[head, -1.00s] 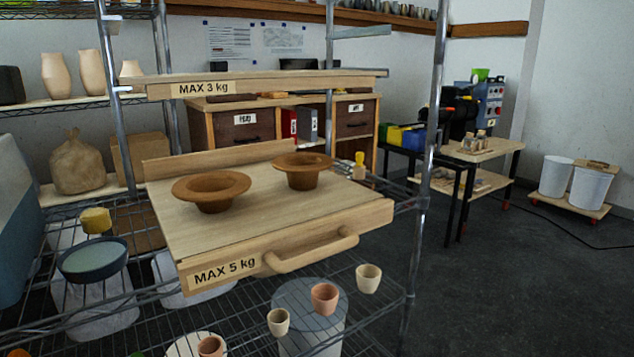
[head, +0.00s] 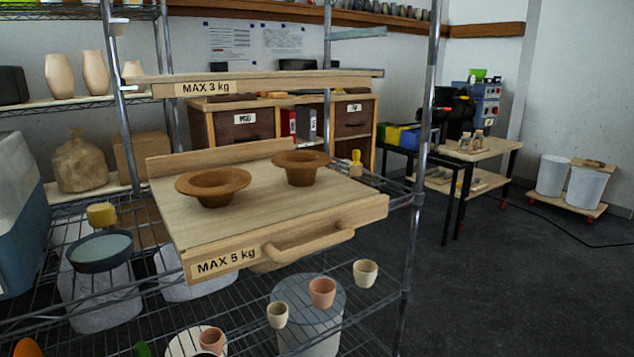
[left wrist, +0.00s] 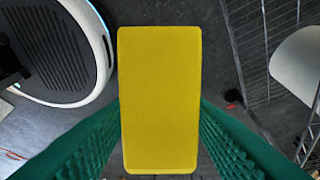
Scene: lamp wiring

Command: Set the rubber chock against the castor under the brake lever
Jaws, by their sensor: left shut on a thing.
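My left gripper (left wrist: 160,125) shows in the left wrist view as two green ribbed fingers. It is shut on a yellow block (left wrist: 160,90), which looks to be the rubber chock. The block's broad flat face fills the middle of that view, above the dark floor. A small red and dark thing (left wrist: 233,97) lies low to the right of the block, near the wire rack; I cannot tell whether it is the castor or its brake lever. Neither gripper is in the head view, and my right gripper is not seen.
In the head view a wire rack post (head: 420,180) stands beside a wooden shelf board (head: 280,205) bearing two brown bowls. Small cups (head: 322,292) stand on the wire shelf below. White bins (head: 585,187) sit on a low trolley at right. The floor (head: 480,290) between is open.

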